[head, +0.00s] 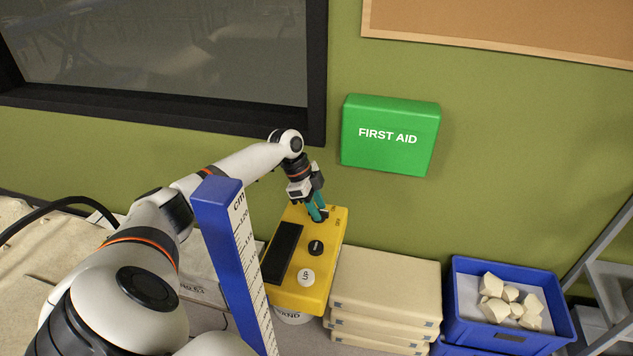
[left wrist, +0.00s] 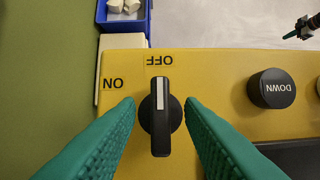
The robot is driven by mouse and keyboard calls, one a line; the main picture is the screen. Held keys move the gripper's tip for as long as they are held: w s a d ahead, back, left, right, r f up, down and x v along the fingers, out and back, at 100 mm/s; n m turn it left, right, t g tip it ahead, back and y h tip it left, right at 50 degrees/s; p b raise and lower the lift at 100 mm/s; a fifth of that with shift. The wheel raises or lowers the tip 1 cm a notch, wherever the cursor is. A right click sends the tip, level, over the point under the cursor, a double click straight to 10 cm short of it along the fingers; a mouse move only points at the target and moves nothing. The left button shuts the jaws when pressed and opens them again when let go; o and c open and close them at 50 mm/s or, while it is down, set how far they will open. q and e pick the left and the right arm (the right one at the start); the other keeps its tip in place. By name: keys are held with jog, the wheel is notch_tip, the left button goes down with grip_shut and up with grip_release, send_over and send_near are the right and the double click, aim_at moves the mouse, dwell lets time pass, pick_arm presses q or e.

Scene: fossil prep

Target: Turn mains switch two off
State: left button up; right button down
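The yellow control box (head: 331,262) stands by the green wall. In the left wrist view, the black rotary switch (left wrist: 160,118) has a white pointer line aimed at the OFF label (left wrist: 159,61); the ON label (left wrist: 113,84) is to its left. My left gripper (head: 317,213) is over the box's far end, its teal fingers open on either side of the switch with small gaps visible. In the head view, the gripper largely hides the switch. A small teal-tipped gripper (left wrist: 303,28), apparently my right one, shows at the left wrist view's upper right; its opening is unclear.
On the box are a black DOWN button (left wrist: 272,88) and a white button (head: 306,278). Stacked cream slabs (head: 385,283) and a blue crate (head: 455,297) of pale pieces stand right of it. A blue-edged ruler post (head: 228,250) rises in front. A first aid box (head: 390,135) hangs above.

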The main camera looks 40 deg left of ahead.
pick_arm(q)
jog(key=b+v, duration=0.3)
jog(key=v, duration=0.9)
